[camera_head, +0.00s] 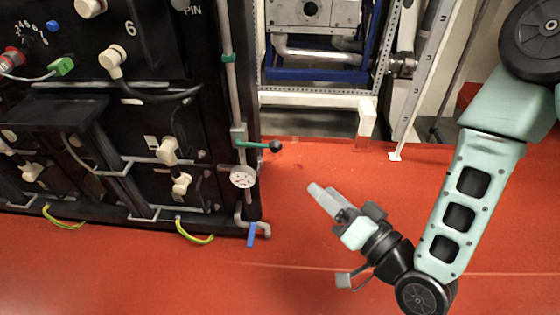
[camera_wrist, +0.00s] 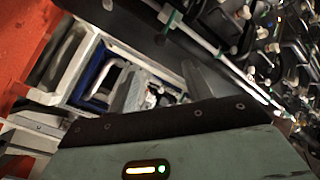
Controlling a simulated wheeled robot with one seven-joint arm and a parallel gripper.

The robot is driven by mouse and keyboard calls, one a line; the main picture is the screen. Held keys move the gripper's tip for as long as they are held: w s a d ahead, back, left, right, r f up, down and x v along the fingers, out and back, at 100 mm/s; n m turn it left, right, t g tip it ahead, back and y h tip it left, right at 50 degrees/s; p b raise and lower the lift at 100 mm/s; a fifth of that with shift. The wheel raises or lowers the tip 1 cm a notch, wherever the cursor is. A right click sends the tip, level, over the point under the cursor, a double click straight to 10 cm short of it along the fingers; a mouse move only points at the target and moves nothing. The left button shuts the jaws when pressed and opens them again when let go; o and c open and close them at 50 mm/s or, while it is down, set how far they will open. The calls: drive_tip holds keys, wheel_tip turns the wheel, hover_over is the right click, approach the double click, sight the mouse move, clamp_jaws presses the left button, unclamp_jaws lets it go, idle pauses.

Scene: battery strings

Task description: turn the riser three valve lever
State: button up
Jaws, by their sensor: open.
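A valve lever with a green arm and dark round knob (camera_head: 262,145) sticks out to the right from a grey vertical riser pipe (camera_head: 231,85) in the head view. No number is legible on this riser, so I cannot tell if it is riser three. A round white gauge (camera_head: 242,177) sits just below the lever. My gripper (camera_head: 320,192) is open, over the red floor, to the lower right of the lever and apart from it.
A black cabinet (camera_head: 120,110) with plugs and cables fills the left. A blue handle (camera_head: 252,235) hangs at the pipe's foot. A blue-framed metal unit (camera_head: 315,74) and white rack stand behind. The red floor (camera_head: 290,260) between cabinet and arm is clear.

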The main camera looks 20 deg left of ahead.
sight(279, 150)
drive_tip(key=b+x, duration=1.1)
drive_tip(key=x, duration=0.6)
drive_tip(key=shift+w+a+b, duration=0.1)
drive_tip(key=shift+w+b, duration=0.05)
drive_tip(key=shift+b, duration=0.2)
clamp_jaws()
